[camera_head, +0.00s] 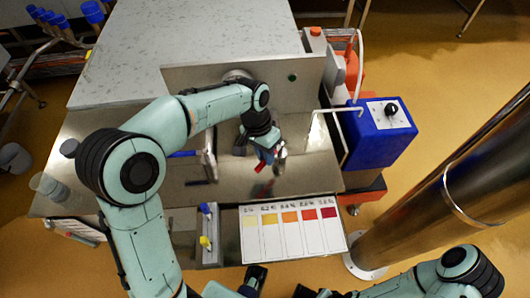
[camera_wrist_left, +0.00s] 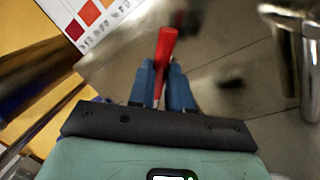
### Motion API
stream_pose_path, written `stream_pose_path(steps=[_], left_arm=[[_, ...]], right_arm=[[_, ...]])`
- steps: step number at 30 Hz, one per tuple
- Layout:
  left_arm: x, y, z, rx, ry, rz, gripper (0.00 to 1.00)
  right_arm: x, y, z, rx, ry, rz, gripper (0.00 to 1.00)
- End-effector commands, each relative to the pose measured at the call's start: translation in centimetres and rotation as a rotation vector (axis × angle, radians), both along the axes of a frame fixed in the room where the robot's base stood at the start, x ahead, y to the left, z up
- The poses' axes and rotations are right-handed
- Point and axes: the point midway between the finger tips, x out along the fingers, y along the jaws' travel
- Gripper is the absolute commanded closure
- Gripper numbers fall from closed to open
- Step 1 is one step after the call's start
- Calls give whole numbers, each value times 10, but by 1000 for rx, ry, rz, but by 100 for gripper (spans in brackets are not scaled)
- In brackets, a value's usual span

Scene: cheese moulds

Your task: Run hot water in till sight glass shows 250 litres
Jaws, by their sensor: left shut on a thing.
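My left gripper (camera_head: 268,155) reaches down over the steel worktop in the head view. It is shut on a red handle (camera_head: 260,167), which also shows between its blue fingers in the left wrist view (camera_wrist_left: 166,52). The handle's far end and what it is fixed to are hard to make out. A blue handle (camera_head: 183,154) lies to the left, beside an upright steel part (camera_head: 210,155). I cannot make out a sight glass or a litre reading, nor whether water runs.
A card with yellow to red swatches (camera_head: 290,250) lies at the front of the worktop. A blue box with a black knob (camera_head: 375,145) stands at the right. A thick steel column (camera_head: 440,190) stands further right. Clear cups (camera_head: 45,183) stand at the left edge.

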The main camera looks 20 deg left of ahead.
Motion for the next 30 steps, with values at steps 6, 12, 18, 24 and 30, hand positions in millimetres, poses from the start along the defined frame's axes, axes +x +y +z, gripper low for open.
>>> stream_pose_path(steps=[6,12,18,24,30], left_arm=[[0,0,0,0,-1,-2,56],[0,0,0,0,0,-2,56],[1,2,12,0,-4,-1,56],[4,10,53,-1,-7,-1,56],[6,18,96,0,-5,-1,56]], right_arm=[[0,0,0,0,0,0,57],[0,0,0,0,0,0,57],[1,0,2,0,-1,0,57],[3,0,10,0,-3,0,57],[6,0,18,0,-8,0,57]])
